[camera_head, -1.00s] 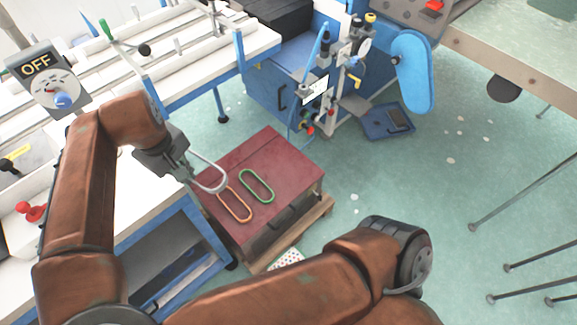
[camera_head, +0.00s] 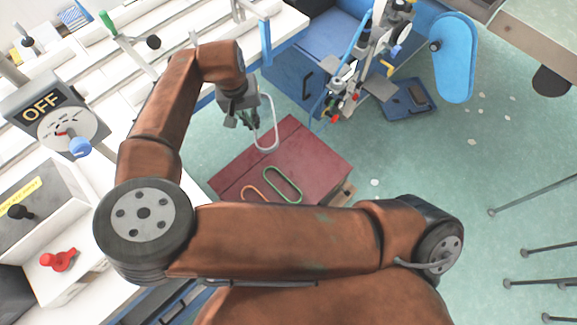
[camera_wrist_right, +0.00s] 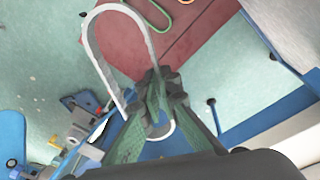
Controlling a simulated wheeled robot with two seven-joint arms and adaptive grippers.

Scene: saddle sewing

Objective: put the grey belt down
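The grey belt (camera_head: 275,125) is a pale narrow loop, held by my right gripper (camera_head: 250,117) and hanging below it. It hangs over the back of a dark red box top (camera_head: 315,155), apparently above it. In the right wrist view the belt (camera_wrist_right: 92,45) arches out from between the fingers of my right gripper (camera_wrist_right: 158,95), which are shut on it. A green belt (camera_head: 283,185) and an orange belt (camera_head: 252,190) lie on the red top; my arm partly hides the orange one. My left gripper is not in view.
A white workbench (camera_head: 180,40) with blue frame lies to the left. A blue machine (camera_head: 455,60) stands behind the box. A grey OFF switch box (camera_head: 50,115) is at the left. My arm covers the front of the box. The right part of the red top is clear.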

